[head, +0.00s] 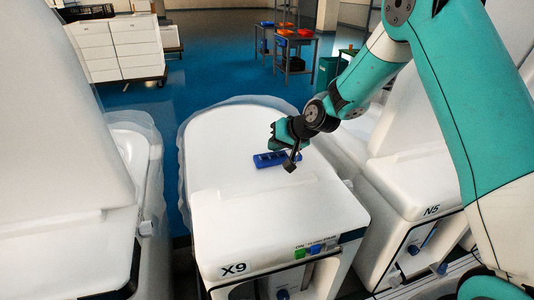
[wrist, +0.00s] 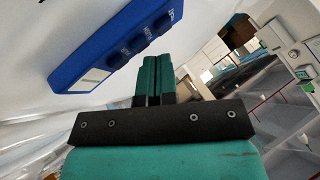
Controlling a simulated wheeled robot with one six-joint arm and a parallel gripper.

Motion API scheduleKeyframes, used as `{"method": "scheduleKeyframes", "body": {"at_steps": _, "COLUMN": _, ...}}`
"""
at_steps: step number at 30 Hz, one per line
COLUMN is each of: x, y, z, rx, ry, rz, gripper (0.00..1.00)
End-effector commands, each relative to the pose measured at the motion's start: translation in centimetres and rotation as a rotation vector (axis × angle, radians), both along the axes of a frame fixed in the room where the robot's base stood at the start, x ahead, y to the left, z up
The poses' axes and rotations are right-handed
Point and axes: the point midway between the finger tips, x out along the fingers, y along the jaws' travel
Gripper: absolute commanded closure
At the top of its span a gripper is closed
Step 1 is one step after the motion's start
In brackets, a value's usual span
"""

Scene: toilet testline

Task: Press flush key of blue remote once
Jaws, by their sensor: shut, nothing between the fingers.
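The blue remote (head: 270,159) lies on the closed white lid of the toilet (head: 235,130) marked X9. In the wrist view the blue remote (wrist: 118,45) shows a light display at its lower left end and a row of dark blue keys with small white lettering, too small to read surely. My gripper (head: 274,143) is shut and empty at the remote's right end in the head view. In the wrist view its closed fingertips (wrist: 153,60) are beside the remote's edge near the keys. Whether they touch the remote cannot be told.
Green and blue buttons (head: 308,250) sit on the X9 unit's front. White drawers (head: 115,48) and tables with bins (head: 290,48) stand behind on blue floor.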

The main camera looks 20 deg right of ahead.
Motion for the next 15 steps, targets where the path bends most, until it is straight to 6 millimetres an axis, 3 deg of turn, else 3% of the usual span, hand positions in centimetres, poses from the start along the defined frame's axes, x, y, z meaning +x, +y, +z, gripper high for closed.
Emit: {"method": "scheduleKeyframes", "body": {"at_steps": 15, "x": 0.01, "y": -0.01, "z": 1.01, "rx": 0.000, "ry": -0.001, "rz": -0.001, "gripper": 1.00}}
